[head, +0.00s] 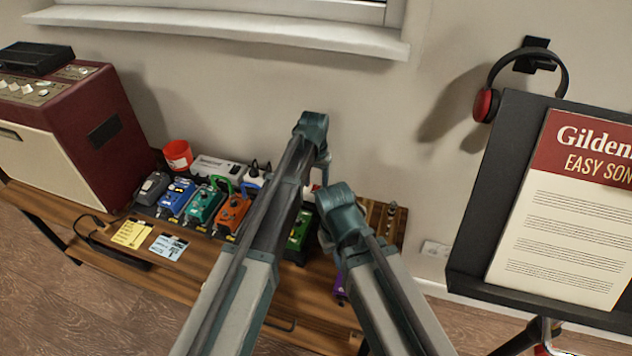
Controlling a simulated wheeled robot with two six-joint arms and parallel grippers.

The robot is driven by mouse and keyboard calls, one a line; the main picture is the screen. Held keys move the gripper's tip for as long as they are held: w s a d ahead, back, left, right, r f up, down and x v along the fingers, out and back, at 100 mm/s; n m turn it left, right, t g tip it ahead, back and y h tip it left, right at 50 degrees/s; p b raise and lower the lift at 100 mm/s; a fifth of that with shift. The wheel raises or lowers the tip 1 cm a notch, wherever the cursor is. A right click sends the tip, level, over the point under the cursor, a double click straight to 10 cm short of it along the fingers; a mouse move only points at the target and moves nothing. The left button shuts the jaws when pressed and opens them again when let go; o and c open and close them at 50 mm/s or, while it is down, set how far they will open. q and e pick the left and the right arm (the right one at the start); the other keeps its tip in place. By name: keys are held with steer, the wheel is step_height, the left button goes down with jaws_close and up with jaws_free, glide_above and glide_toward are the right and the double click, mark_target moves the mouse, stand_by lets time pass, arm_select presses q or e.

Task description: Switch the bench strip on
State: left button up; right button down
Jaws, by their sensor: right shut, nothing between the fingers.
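A long white box (215,168), which looks like the power strip, lies on the bench against the wall, behind the row of pedals. Its switch cannot be made out. A white plug-like piece with dark tips (257,170) stands at its right, beside green and blue loops. My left gripper (322,168) is to the right of it, mostly hidden behind its own wrist, and its fingers cannot be made out. My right gripper (326,240) is lower and further right, over the bench's right part. It is shut and empty, with its tips largely hidden.
Blue (176,196), teal (205,204) and orange (232,212) pedals stand in front of the white box. A red cup (178,155) and an amplifier (90,135) are at the left. A music stand (475,200) blocks the right. Yellow (132,233) and blue notes lie in front.

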mark_target(315, 189)
arm_select(q)
step_height(315, 189, up, 14)
steer(key=p, duration=1.3)
steer(key=shift+s+a+p, duration=0.15)
steer(key=shift+s+p, duration=0.25)
arm_select(e)
step_height(315, 189, up, 14)
arm_select(q)
steer(key=shift+f, duration=0.1)
arm_select(e)
steer(key=shift+f, duration=0.1)
arm_select(q)
steer(key=s+a+r+p, duration=0.2)
steer(key=s, duration=0.6)
steer(key=s+a+r+y+p, duration=0.1)
steer(key=s+a+r+p, duration=0.1)
steer(key=s, duration=0.7)
steer(key=s+a+r+g+p, duration=0.1)
steer(key=s+r+p, duration=0.2)
steer(key=s, duration=0.6)
steer(key=shift+a+r, duration=0.15)
steer(key=shift+a, duration=0.25)
arm_select(e)
step_height(315, 189, up, 7)
arm_select(q)
steer(key=shift+s, duration=0.1)
